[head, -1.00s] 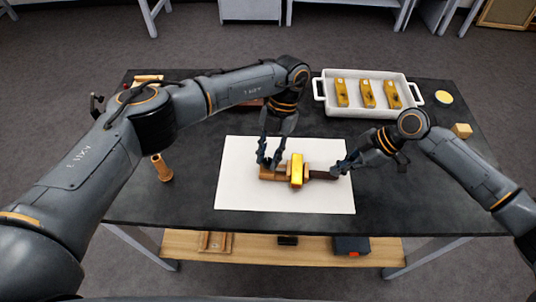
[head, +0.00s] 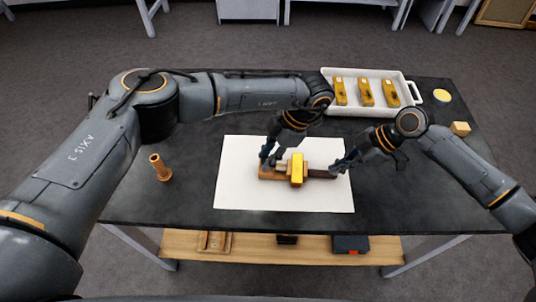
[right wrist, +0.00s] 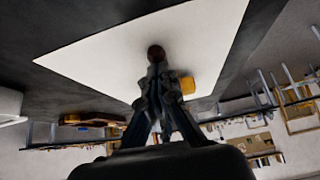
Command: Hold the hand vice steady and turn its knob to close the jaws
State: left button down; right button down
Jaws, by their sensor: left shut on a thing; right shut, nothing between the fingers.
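The hand vice (head: 323,174) lies on the white sheet (head: 235,195), a wooden body at the left and a dark shaft to the right. A gold block (head: 297,170) sits across its middle. My left gripper (head: 268,162) is shut on the left, wooden part of the vice; its fingers hide some of that end. My right gripper (head: 337,169) is shut and empty at the right end, by the knob.
A white tray (head: 414,88) with several gold pieces stands at the back right. A wooden peg (head: 160,168) stands at the left. A small wooden block (head: 460,129) and a yellow-topped disc (head: 441,96) are at the right. The table front is clear.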

pick_arm(q)
jog(key=shift+s+d+m+t, duration=0.1)
jog(key=shift+m+t, duration=0.2)
jog(key=shift+m, duration=0.4)
pick_arm(e)
jog(key=shift+s+f, duration=0.1)
jog(key=shift+f, duration=0.15)
pick_arm(q)
jog(key=c, duration=1.1)
grip_release()
jog(key=v, duration=1.2)
pick_arm(e)
jog(key=shift+w+r, duration=0.2)
jog(key=shift+r, duration=1.05)
pick_arm(q)
jog(key=shift+d, duration=0.1)
pick_arm(e)
jog(key=shift+r, duration=1.95)
